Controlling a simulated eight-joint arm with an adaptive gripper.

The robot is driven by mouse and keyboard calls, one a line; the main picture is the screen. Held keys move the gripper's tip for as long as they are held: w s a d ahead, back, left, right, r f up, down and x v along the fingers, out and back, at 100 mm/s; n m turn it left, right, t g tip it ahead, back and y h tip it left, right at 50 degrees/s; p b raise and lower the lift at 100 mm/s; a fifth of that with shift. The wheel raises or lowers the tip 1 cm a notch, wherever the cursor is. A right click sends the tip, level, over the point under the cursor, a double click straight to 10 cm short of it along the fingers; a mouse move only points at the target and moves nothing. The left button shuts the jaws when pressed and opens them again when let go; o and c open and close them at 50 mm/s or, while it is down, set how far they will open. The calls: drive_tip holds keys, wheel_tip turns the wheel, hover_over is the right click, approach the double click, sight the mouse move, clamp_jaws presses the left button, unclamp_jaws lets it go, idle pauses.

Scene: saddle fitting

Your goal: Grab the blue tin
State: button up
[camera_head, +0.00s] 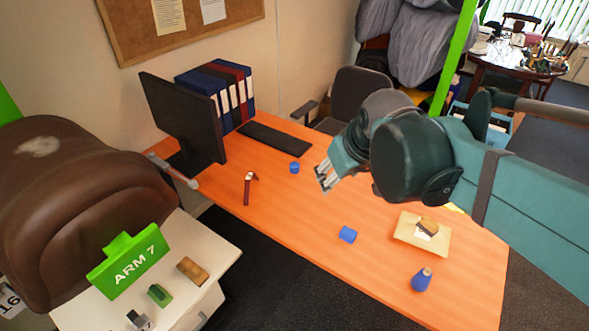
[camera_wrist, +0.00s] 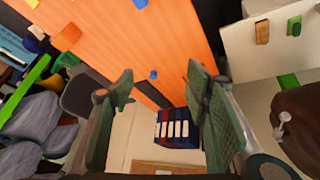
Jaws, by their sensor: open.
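Three blue things are on the orange table (camera_head: 300,225); I cannot tell for sure which is the tin. A small blue cylinder (camera_head: 294,167) stands near the keyboard; it also shows in the wrist view (camera_wrist: 154,75), between my fingers but farther off. A second blue cylinder (camera_head: 347,234) seems to lie on its side mid-table. A blue jar-like thing (camera_head: 421,279) with a paler top stands near the front right. My gripper (camera_head: 325,176) is open and empty above the table, right of the small cylinder. Its spread fingers show in the wrist view (camera_wrist: 162,84).
A dark red hammer-like thing (camera_head: 248,188) is left of mid-table. A monitor (camera_head: 185,118), a keyboard (camera_head: 274,139) and binders (camera_head: 222,92) stand at the back. A cream tray (camera_head: 405,232) with small items is at the right. A chair (camera_head: 355,92) is behind the table.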

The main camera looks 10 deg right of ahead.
drive_tip(key=w+n+g, duration=0.2)
drive_tip(key=w+n, duration=0.2)
drive_tip(key=w, duration=1.2)
drive_tip(key=n+g, duration=0.4)
drive_tip(key=n, duration=0.6)
hover_over(294, 164)
drive_tip(key=f, duration=2.9)
drive_tip(key=shift+s+f, duration=0.2)
drive_tip(key=shift+f, duration=0.2)
drive_tip(key=shift+w+f, duration=0.2)
drive_tip(key=shift+f, duration=0.35)
drive_tip(key=shift+f, duration=0.1)
drive_tip(key=shift+f, duration=1.2)
drive_tip(key=shift+f, duration=0.1)
